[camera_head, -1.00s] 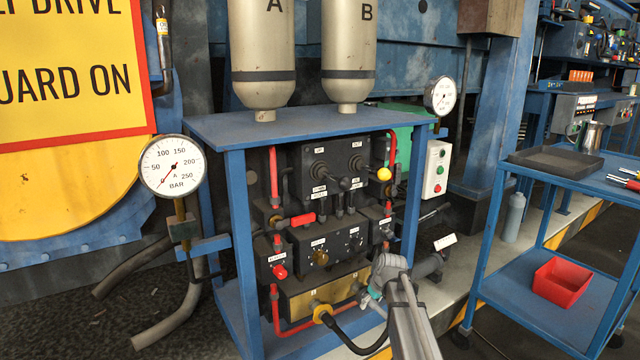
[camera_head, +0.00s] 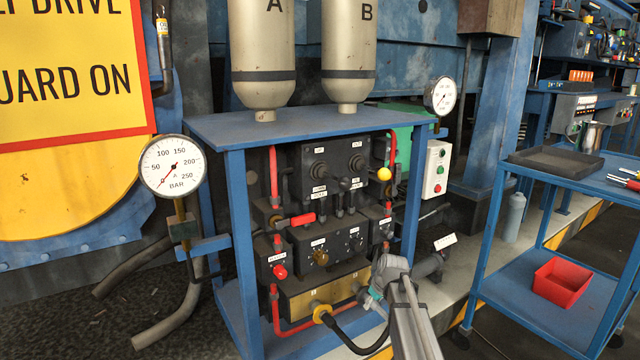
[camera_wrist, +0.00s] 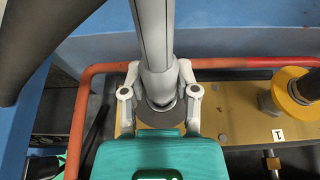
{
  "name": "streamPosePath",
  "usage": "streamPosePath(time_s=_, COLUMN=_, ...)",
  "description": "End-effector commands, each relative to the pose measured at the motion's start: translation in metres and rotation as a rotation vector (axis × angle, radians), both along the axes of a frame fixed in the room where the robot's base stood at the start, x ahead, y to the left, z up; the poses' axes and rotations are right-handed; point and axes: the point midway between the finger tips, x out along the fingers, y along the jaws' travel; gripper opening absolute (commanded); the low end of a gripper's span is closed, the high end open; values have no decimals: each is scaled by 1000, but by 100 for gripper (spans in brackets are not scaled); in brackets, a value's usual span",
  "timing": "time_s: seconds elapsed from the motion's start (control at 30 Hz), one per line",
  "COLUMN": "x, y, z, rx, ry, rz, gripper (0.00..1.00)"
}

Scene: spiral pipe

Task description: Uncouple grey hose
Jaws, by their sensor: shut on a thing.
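The grey hose (camera_wrist: 154,35) comes in from the top of the wrist view and ends in a grey coupling (camera_wrist: 160,85) at the brass block (camera_wrist: 235,125). My gripper (camera_wrist: 160,105) is shut on this coupling, one pale finger on each side. The far end of the coupling, where it meets the block, is partly hidden by the teal gripper body. In the head view my gripper (camera_head: 372,298) is at the right end of the brass block (camera_head: 318,292), and my arm hides the coupling. A black hose with a yellow collar (camera_head: 323,313) is on the block beside it.
The blue frame (camera_head: 242,250) surrounds the panel, with a post (camera_head: 412,190) close to my gripper. Red pipe (camera_wrist: 95,68) runs around the block. A blue cart (camera_head: 520,280) with a red bin (camera_head: 561,282) stands at right.

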Motion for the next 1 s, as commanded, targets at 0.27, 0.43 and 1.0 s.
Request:
streamPosePath(time_s=0.27, x=-7, y=-4, z=0, rx=0, ry=0, rz=0, gripper=0)
streamPosePath(time_s=0.43, x=-11, y=-7, z=0, rx=0, ry=0, rz=-1, gripper=0)
streamPosePath(time_s=1.0, x=-25, y=-16, z=0, rx=1, ry=-1, rz=0, gripper=0)
